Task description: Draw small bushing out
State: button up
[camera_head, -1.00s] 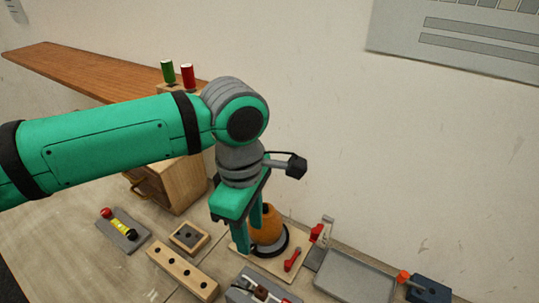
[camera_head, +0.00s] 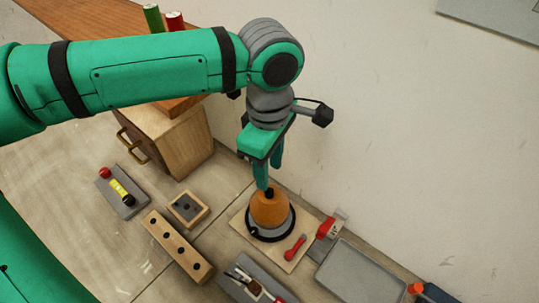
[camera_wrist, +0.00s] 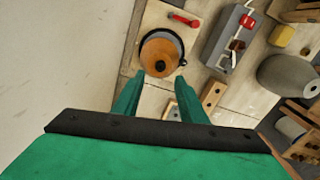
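An orange cone-shaped lamp base (camera_head: 268,210) stands upright in a black ring on a light wooden board. A small dark piece or opening (camera_head: 269,191) is at its top, and it also shows in the wrist view (camera_wrist: 160,66). I cannot tell whether it is the small bushing. My gripper (camera_head: 268,172) points down over the orange base and overlaps its top in the head view. In the wrist view my gripper (camera_wrist: 158,105) is open, its fingers apart with nothing between them.
A wooden strip with several dark holes (camera_head: 178,247) and a small square wooden block (camera_head: 187,208) lie left of the base. A red clamp (camera_head: 326,228) and lever (camera_head: 295,247) are at the right. The wall is close behind.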

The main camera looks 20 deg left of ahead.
aim_at(269, 192)
notch_tip(269, 192, down, 7)
jog(key=shift+f, duration=0.2)
jog(key=shift+s, duration=0.1)
jog(key=shift+c, duration=0.5)
grip_shut()
jog(key=c, duration=0.8)
grip_release()
jog(key=shift+r, duration=0.7)
grip_shut()
jog(key=shift+r, duration=2)
